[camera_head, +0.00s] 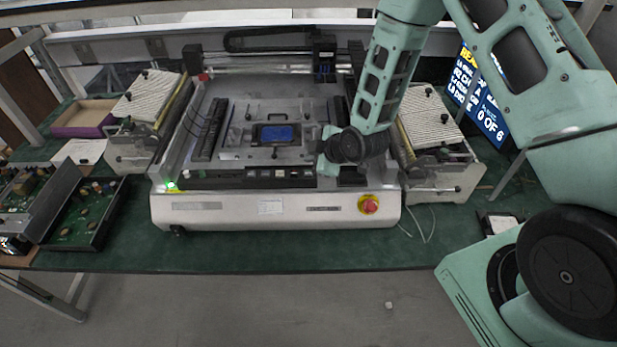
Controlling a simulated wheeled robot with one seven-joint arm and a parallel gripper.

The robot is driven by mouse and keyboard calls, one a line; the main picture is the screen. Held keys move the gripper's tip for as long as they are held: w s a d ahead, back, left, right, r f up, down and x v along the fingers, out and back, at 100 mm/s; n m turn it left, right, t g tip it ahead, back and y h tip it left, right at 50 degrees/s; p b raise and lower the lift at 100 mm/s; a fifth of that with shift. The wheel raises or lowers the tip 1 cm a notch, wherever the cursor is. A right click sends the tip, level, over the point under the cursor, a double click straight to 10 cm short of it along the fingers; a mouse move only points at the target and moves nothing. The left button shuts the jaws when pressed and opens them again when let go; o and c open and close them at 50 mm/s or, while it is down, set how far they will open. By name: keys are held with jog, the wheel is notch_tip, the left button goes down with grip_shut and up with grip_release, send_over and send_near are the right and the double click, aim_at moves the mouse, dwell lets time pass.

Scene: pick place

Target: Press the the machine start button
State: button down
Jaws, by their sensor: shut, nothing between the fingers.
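The machine (230,212) is a wide white-and-grey bench unit in the middle of the table. A small green light (171,185) glows at its front left corner; I cannot tell whether this is the start button. A dark strip (268,174) with several small pale marks runs along its front edge. A red round knob (369,204) sits on the front right face. My gripper (327,166) is small in the view, shut and empty, over the right part of the machine's front edge. I cannot tell whether it touches the machine. My wrist hides part of the machine's right side.
A blue-screened board (275,134) lies in the machine's central fixture. Ribbed feeder units stand left (150,97) and right (430,118). Circuit boards (95,210) lie at the left, and a screen (478,95) stands at the right. The green table (250,255) is clear along the front.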

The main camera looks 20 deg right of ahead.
aim_at(305, 170)
jog(key=shift+f+b, duration=0.9)
jog(key=shift+f, duration=0.5)
jog(key=shift+f, duration=0.1)
dwell(0.8)
jog(key=shift+f+b, duration=0.3)
jog(key=shift+b, duration=0.3)
jog(key=shift+f+b, duration=0.4)
dwell(0.5)
jog(key=shift+r, duration=0.15)
jog(key=shift+r+p, duration=0.4)
jog(key=shift+r, duration=0.3)
jog(key=shift+r, duration=0.1)
